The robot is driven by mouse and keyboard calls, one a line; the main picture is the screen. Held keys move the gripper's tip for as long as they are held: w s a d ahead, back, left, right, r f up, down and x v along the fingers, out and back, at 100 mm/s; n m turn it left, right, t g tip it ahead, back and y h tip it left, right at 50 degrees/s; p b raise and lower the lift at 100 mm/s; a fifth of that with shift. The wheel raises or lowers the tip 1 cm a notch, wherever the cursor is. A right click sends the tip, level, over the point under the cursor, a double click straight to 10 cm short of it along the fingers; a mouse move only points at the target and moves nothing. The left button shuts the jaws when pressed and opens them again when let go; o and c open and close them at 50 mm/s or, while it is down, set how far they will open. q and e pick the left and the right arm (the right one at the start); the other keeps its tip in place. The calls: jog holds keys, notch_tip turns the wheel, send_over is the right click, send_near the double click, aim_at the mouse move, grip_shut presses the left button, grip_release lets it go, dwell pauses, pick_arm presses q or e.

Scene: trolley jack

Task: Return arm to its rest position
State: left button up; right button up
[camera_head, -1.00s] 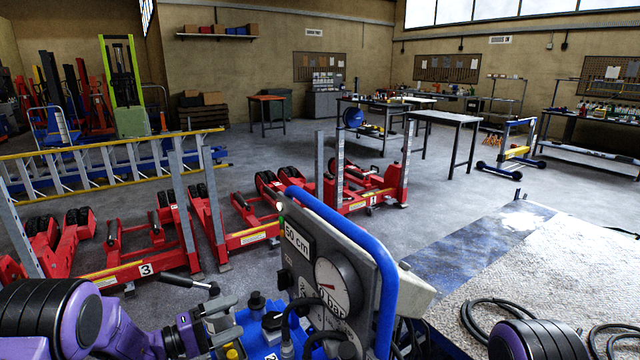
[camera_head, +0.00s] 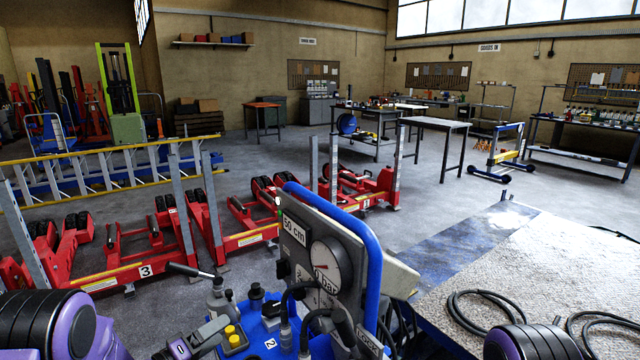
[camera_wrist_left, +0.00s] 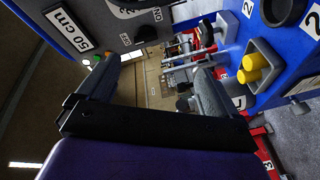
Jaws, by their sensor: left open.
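My left gripper (camera_head: 200,338) is low in the head view, left of the blue trolley jack's control box (camera_head: 262,325). In the left wrist view its two fingers (camera_wrist_left: 158,82) are spread with nothing between them. A lever with a black handle (camera_head: 188,270) rises from the box above the gripper, apart from it. The grey panel (camera_head: 318,250) carries a "50 cm" label and a pressure gauge (camera_head: 326,265). My right gripper is outside both views.
A blue tube frame (camera_head: 372,255) rises beside the panel. Red numbered lifting units (camera_head: 150,255) stand on the floor beyond. A worn platform (camera_head: 520,265) with black hoses (camera_head: 482,312) lies at right. Open grey floor (camera_head: 430,200) stretches behind.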

pick_arm(q)
jog(key=s+a+f+n+g+y, duration=0.1)
jog(key=s+a+f+g+y, duration=0.1)
jog(key=s+f+y, duration=0.55)
jog(key=s+a+f+g+y, duration=0.2)
jog(key=s+a+f+y, duration=0.15)
jog(key=s+f, duration=0.65)
jog(key=s+f+g+y, duration=0.3)
jog(key=s+g, duration=0.3)
jog(key=s, duration=1.6)
jog(key=shift+s+d+f+n+g, duration=0.15)
jog(key=shift+s+d+n+g, duration=0.1)
jog(key=shift+s+n+g, duration=0.05)
